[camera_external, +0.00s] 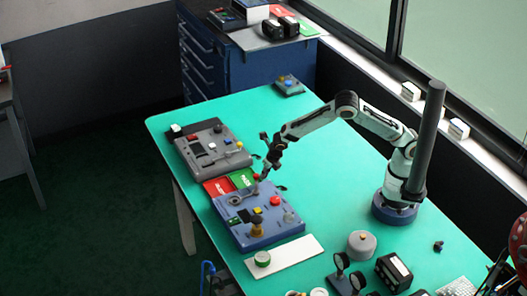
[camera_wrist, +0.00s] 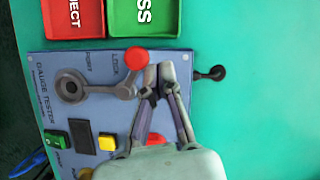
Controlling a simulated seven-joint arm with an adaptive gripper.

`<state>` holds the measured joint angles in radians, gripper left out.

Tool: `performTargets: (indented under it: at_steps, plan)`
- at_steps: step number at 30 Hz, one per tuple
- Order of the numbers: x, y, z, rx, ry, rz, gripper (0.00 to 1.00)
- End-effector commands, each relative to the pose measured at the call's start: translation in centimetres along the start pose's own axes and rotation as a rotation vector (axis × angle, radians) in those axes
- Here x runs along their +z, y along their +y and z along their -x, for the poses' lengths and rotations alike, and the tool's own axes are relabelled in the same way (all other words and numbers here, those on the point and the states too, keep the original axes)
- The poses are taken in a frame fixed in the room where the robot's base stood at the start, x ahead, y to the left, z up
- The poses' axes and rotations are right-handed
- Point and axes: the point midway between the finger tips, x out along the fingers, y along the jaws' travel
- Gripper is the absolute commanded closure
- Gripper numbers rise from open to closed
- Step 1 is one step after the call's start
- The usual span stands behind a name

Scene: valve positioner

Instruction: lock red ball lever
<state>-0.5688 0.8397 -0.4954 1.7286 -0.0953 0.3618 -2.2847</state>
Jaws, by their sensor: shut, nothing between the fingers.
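The red ball (camera_wrist: 136,57) tops a grey lever (camera_wrist: 105,89) on the blue gauge tester (camera_wrist: 60,115). In the wrist view the lever runs right from its round pivot (camera_wrist: 70,87), below the LOCK label, with the ball at its right end. My gripper (camera_wrist: 158,76) is shut and empty, its fingertips just right of the ball. I cannot tell if they touch it. In the external view my gripper (camera_external: 262,178) is low over the far edge of the tester (camera_external: 280,229), by the ball.
Red (camera_wrist: 72,18) and green (camera_wrist: 145,16) trays border the tester. It carries a green switch (camera_wrist: 82,135), a yellow button (camera_wrist: 107,142) and a red button partly hidden behind my fingers. A dark knob (camera_wrist: 217,73) sticks out at right. The teal table (camera_wrist: 260,110) beyond is clear.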

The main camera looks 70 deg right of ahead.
Motion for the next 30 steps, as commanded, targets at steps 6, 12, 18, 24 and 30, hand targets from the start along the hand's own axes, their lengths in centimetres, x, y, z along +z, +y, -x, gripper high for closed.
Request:
performTargets:
  at_steps: [6,12,18,24,30]
  plan:
    - [0.46,0.13,-0.21,0.0,0.0,0.0,1.0]
    - [0.63,0.21,-0.27,0.0,0.0,0.0,1.0]
    - [0.66,0.23,-0.29,-0.001,0.001,0.0,1.0]
    - [0.66,0.23,-0.28,0.0,0.001,0.0,1.0]
    - [0.45,0.05,-0.19,0.0,0.001,0.0,1.0]
